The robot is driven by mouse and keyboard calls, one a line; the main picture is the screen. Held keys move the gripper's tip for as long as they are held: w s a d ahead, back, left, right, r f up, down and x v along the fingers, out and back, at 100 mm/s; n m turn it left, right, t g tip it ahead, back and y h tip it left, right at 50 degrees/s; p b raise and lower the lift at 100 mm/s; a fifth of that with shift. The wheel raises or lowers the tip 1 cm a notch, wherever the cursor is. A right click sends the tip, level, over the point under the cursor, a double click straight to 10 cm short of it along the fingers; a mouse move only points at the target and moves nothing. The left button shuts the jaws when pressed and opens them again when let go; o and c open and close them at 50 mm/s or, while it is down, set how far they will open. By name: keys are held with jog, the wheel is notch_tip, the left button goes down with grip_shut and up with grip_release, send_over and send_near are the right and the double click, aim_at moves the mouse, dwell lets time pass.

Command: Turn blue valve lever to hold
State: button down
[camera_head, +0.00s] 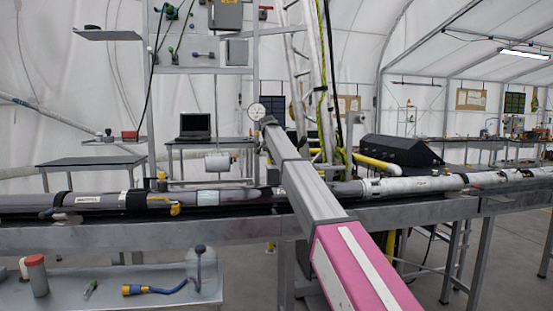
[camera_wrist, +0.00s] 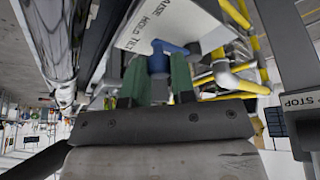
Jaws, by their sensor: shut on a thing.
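The blue valve lever (camera_wrist: 161,60) shows in the wrist view, near the top centre. My gripper (camera_wrist: 158,74) has two green fingers, one on each side of the blue lever, and is shut on it. Behind the lever is a pale plate (camera_wrist: 165,22) with printed words that seem to read RAISE, HOLD and TILT. I cannot tell which word the lever points to. In the head view my arm reaches away over the pipe, and its far end hides the gripper and the lever.
A long grey pipe (camera_head: 100,200) with a yellow-handled valve (camera_head: 165,204) runs across the bench. A round gauge (camera_head: 256,111) stands by my arm's far end. A STOP label (camera_wrist: 299,101) is at the wrist view's right.

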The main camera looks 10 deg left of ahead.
dwell(0.4)
jog(key=c, duration=1)
grip_release()
jog(key=shift+r, duration=0.1)
jog(key=v, duration=1)
jog(key=shift+s+r, duration=0.15)
jog(key=shift+r, duration=0.15)
jog(key=shift+a, duration=0.1)
